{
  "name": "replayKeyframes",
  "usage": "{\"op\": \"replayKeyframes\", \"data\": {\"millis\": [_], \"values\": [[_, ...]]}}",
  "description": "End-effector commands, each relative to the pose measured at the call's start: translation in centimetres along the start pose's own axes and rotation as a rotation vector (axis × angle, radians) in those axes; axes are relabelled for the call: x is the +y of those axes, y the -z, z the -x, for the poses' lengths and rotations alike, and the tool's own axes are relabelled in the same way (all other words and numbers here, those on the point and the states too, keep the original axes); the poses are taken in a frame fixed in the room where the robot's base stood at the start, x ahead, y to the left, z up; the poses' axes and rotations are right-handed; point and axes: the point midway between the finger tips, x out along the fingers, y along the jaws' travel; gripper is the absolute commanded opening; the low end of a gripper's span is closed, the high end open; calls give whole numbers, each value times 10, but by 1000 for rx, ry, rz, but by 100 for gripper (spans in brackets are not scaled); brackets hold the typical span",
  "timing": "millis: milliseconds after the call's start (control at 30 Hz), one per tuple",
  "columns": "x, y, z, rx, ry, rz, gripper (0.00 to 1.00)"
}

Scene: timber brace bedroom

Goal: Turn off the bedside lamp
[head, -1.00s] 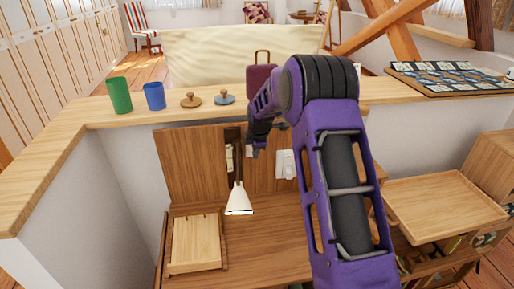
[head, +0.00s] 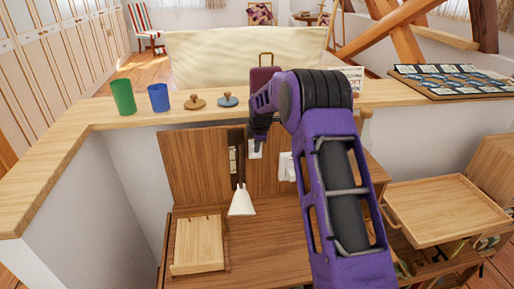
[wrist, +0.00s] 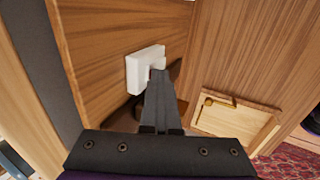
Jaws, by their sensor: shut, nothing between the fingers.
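The bedside lamp (head: 241,203) has a pale conical shade on a dark stem and hangs before the wooden back panel in the head view. Its shade looks cream, with no clear glow at the lower rim. My gripper (head: 258,146) is at the panel, right of the lamp's stem and above its shade. In the wrist view, my gripper (wrist: 157,76) is shut and empty, its tips at a white wall switch (wrist: 143,70). The tips overlap the switch's right part; I cannot tell whether they touch it. The switch shows partly behind my gripper in the head view (head: 255,153).
Another white wall fitting (head: 286,167) is right of my gripper. A wooden tray (head: 198,245) lies below the lamp. The ledge (head: 130,115) above carries a green cup (head: 123,97), a blue cup (head: 158,97) and two knobbed discs. A pale wooden tray (head: 445,208) stands at the right.

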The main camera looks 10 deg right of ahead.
Motion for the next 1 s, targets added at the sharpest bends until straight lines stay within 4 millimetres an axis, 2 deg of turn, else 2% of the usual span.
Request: {"op": "replayKeyframes", "data": {"millis": [500,1000], "values": [[10,-1,16,0,-10,-1,0],[7,2,16,0,-4,0,0]]}}
